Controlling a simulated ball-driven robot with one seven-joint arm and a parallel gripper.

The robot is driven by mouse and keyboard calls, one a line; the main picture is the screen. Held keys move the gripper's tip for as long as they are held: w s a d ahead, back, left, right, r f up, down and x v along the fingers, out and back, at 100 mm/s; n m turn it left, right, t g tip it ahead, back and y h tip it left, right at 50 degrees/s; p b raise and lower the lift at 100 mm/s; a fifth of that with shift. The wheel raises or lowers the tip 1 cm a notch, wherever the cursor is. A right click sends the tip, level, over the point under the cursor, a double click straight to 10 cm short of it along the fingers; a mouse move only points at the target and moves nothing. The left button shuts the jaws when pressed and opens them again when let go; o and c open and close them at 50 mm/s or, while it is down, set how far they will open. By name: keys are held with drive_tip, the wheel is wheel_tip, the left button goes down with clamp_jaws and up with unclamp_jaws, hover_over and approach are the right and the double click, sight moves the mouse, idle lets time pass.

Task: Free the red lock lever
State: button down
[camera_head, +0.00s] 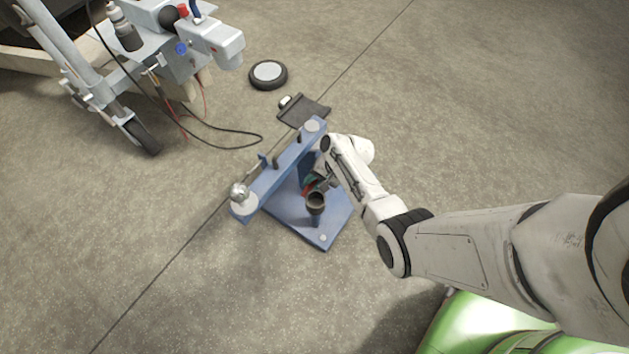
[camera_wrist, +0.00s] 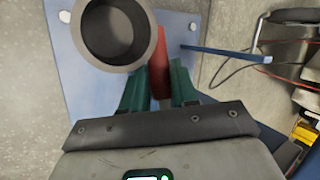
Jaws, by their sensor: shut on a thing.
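The red lock lever (camera_wrist: 160,50) stands between the two green fingers of my gripper (camera_wrist: 158,82) in the wrist view. My gripper is shut on it. In the head view only a small red piece of the lever (camera_head: 307,190) shows, beside my gripper (camera_head: 314,182), and my arm partly hides the area. A dark round cup (camera_wrist: 113,30) stands close beside the lever; it also shows in the head view (camera_head: 316,203). The lever is at a blue stand with a flat base plate (camera_head: 300,226) and a long blue beam (camera_head: 275,182) above it.
A silver ball (camera_head: 239,192) sits at the beam's left end. A black flat piece (camera_head: 303,112) and a round black-rimmed disc (camera_head: 268,74) lie on the floor behind. A trailer front (camera_head: 205,38) with a trailing cable (camera_head: 225,145) stands at upper left. Floor at left front is clear.

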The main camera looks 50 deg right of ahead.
drive_tip(key=c, duration=0.9)
unclamp_jaws()
drive_tip(key=p+v, duration=0.5)
drive_tip(key=v, duration=0.5)
drive_tip(key=shift+s+d+r+p, duration=0.15)
drive_tip(key=shift+s+r+p, duration=0.05)
drive_tip(key=shift+r+p, duration=0.1)
